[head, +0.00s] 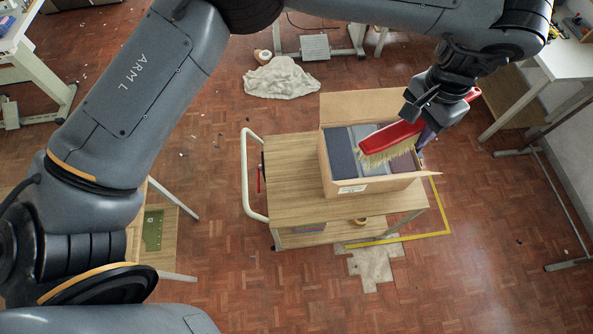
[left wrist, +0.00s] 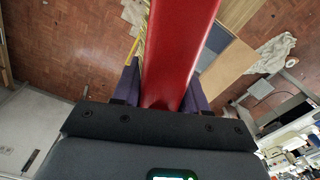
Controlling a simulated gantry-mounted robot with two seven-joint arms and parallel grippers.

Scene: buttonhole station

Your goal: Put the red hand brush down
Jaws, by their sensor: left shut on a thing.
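The red hand brush (head: 393,138) has pale bristles that point down. It is held over the open cardboard box, and I cannot tell whether the bristles touch what is inside. My left gripper (head: 426,122) is shut on the brush, with one purple finger showing beside it. In the left wrist view the red brush (left wrist: 180,45) runs up between the purple fingers of my left gripper (left wrist: 160,92). The gripper hides part of the brush. My right gripper is not in view.
The cardboard box (head: 349,187) stands on a wood-topped trolley (head: 295,190), its flaps open and folded grey and mauve pieces inside. The trolley top left of the box is bare. A white handle (head: 244,175) rises at its left. A crumpled cloth (head: 282,78) lies on the floor.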

